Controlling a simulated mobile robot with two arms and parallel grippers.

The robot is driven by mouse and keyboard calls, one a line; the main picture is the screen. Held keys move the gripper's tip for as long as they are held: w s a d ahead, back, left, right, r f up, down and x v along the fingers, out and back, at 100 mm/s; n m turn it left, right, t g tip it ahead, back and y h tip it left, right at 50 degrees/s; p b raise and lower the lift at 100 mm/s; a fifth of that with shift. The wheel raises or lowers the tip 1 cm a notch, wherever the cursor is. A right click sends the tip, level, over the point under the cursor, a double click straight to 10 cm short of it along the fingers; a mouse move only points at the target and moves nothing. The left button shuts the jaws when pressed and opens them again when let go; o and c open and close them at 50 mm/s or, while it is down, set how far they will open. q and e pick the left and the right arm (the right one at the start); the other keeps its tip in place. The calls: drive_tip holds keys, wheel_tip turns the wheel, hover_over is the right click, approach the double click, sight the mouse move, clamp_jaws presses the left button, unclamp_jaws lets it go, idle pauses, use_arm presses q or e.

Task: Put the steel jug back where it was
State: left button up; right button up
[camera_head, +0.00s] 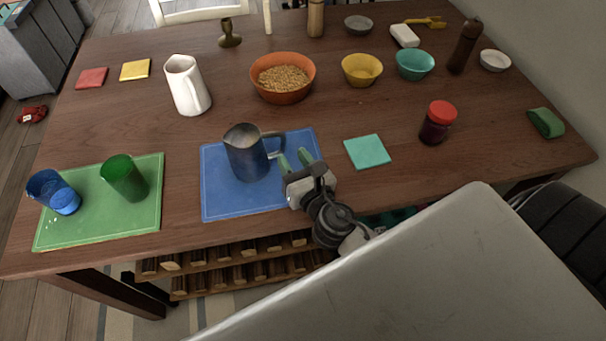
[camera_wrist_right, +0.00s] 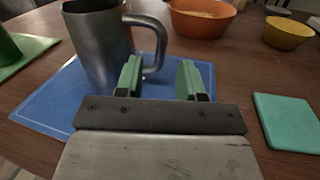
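The steel jug (camera_head: 246,156) stands upright on the blue mat (camera_head: 221,205), its handle pointing right. It also shows in the right wrist view (camera_wrist_right: 98,48), at the upper left, with the handle (camera_wrist_right: 158,45) just beyond the fingers. My right gripper (camera_head: 294,160) is at the right part of the blue mat, beside the handle. Its two green-padded fingers are apart in the wrist view (camera_wrist_right: 160,80), with nothing clearly held between them. The left finger looks close to the handle; I cannot tell whether it touches. My left gripper is not in view.
A green mat (camera_head: 90,230) with a blue cup (camera_head: 54,192) and green cup (camera_head: 124,179) lies left. A white pitcher (camera_head: 187,86) and orange bowl (camera_head: 283,90) stand behind. A teal coaster (camera_head: 367,152) and red-lidded jar (camera_head: 437,122) are right. Bare table lies between mat and bowl.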

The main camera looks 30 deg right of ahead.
drive_tip(key=shift+s+b, duration=0.35)
drive_tip(key=shift+s, duration=1.95)
